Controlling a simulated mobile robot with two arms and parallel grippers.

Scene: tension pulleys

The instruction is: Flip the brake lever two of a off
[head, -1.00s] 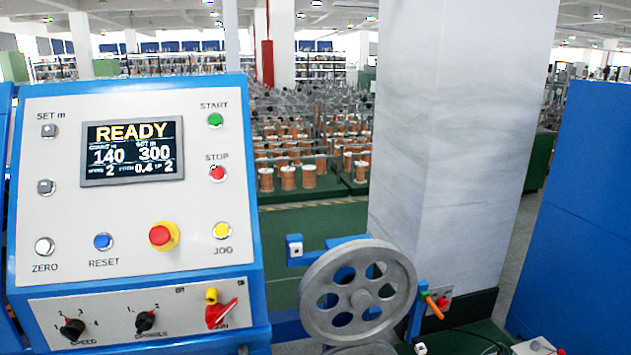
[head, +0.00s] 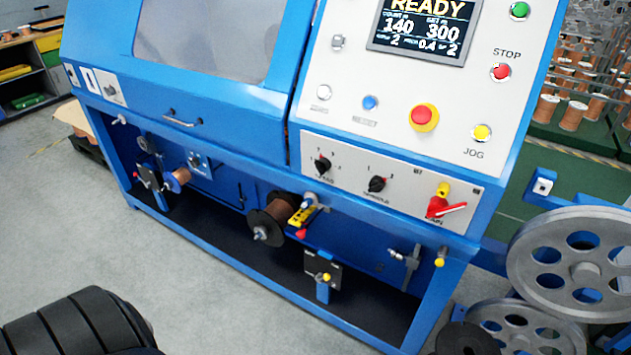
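A machine with a blue frame fills the head view. Below its control panel, a dark-flanged spool of copper wire (head: 270,222) sits on a shaft. Beside it is a yellow tag (head: 303,215) with a small red-tipped lever (head: 301,234) just below. Further left is a smaller copper spool with a blue flange (head: 178,178). I cannot read which part is brake lever two of a, nor its on or off position. Neither of my grippers is in view.
The panel holds a READY screen (head: 424,28), a red emergency button (head: 423,116), knobs and a red main switch (head: 445,208). Large grey pulley wheels (head: 585,262) stand at the right.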

